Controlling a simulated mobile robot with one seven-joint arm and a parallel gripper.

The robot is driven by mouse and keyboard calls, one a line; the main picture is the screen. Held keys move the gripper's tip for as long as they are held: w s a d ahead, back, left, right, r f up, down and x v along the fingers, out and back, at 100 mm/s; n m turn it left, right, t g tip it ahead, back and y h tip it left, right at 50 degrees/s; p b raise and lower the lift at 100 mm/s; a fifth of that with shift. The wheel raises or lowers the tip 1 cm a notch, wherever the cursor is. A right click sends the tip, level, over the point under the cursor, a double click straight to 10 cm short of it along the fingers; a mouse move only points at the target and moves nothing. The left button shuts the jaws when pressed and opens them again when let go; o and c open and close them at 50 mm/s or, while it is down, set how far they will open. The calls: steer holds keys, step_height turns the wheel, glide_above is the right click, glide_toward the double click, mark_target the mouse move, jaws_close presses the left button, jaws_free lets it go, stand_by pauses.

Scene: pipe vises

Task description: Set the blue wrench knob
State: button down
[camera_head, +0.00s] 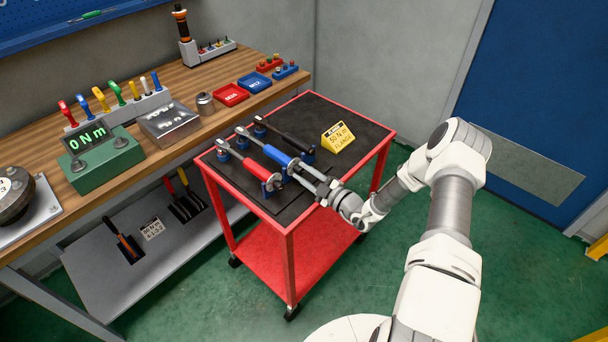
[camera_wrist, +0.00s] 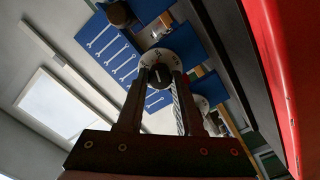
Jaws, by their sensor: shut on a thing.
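The blue wrench (camera_head: 278,154) lies on the cart's black top between a red wrench (camera_head: 240,168) and a black wrench (camera_head: 283,133). Its knob end points toward my arm. My gripper (camera_head: 307,178) reaches in from the right, level with the wrench's end. In the wrist view my gripper (camera_wrist: 161,78) has its two fingers on either side of the small dark knob (camera_wrist: 162,74), shut on it. A pale dial ring with dark marks (camera_wrist: 181,54) shows around the knob. The knob is mostly hidden in the head view.
A yellow sign (camera_head: 339,137) reading 50 N m FLANGE stands on the red cart (camera_head: 290,235). The workbench (camera_head: 215,122) behind holds a green display box (camera_head: 103,160) reading 0 N m, plus red and blue trays.

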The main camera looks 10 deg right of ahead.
steer(key=n+b, duration=0.1)
steer(key=n, duration=0.4)
steer(key=shift+f+n, duration=0.1)
steer(key=shift+n, duration=0.2)
steer(key=n+b, duration=0.1)
steer(key=n, duration=0.3)
steer(key=shift+n+y, duration=0.3)
steer(key=n, duration=0.4)
steer(key=shift+n+b, duration=0.3)
steer(key=shift+b, duration=0.1)
steer(key=n, duration=0.5)
steer(key=shift+n+b, duration=0.35)
steer(key=shift+n, duration=0.05)
steer(key=n+b, duration=0.1)
steer(key=n, duration=0.4)
steer(key=shift+d+n, duration=0.1)
steer(key=shift+n, duration=0.2)
steer(key=n, duration=0.2)
steer(key=n+b, duration=0.1)
steer(key=n, duration=0.1)
steer(key=shift+n+g+y, duration=0.3)
steer(key=n+b, duration=0.3)
steer(key=n, duration=0.3)
steer(key=shift+n+b, duration=1.1)
steer(key=shift+n, duration=0.8)
